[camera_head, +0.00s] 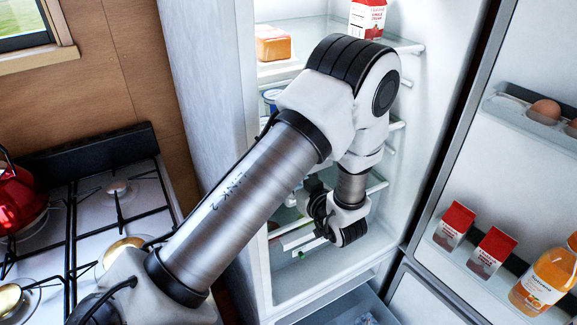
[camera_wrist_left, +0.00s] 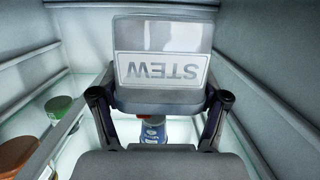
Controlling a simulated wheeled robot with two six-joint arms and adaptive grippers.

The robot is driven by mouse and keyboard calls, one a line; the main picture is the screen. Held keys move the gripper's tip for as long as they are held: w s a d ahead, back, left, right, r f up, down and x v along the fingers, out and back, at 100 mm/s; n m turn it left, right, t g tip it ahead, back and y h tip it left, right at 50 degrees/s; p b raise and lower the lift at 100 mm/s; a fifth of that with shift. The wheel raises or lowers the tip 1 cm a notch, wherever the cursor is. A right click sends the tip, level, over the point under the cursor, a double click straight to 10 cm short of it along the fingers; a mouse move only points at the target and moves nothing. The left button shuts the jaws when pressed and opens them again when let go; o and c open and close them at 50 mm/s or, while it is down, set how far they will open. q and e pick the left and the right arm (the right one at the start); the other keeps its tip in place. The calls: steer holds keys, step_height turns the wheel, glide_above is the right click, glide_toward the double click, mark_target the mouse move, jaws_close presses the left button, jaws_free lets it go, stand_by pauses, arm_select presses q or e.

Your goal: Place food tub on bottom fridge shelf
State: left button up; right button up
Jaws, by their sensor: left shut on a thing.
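The food tub (camera_wrist_left: 162,50), a clear grey box with a "STEW" label that reads upside down, fills the upper middle of the left wrist view. My left gripper (camera_wrist_left: 158,98) is shut on it, one finger at each side of its grey lid or base. In the head view my left arm reaches into the open fridge (camera_head: 205,90). Its wrist is low inside, near the bottom shelf (camera_head: 345,262), and hides the gripper's jaws. I cannot make out the tub clearly there. My right gripper is not in view.
In the wrist view a blue-labelled container (camera_wrist_left: 153,130) stands beyond the tub; a green-lidded jar (camera_wrist_left: 58,106) and a brown round item (camera_wrist_left: 16,153) are at left. The open fridge door (camera_head: 440,185) holds cartons, eggs and an orange bottle (camera_head: 545,282). A stove (camera_head: 90,215) stands left.

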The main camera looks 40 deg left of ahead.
arm_select(q)
steer(key=shift+d+f+b, duration=0.25)
steer(key=shift+f+b, duration=0.1)
steer(key=shift+f, duration=0.55)
steer(key=shift+w, duration=0.1)
steer(key=shift+a, duration=0.2)
steer(key=shift+f, duration=0.1)
steer(key=o, duration=1.6)
steer(key=shift+d, duration=0.1)
steer(key=shift+o, duration=0.6)
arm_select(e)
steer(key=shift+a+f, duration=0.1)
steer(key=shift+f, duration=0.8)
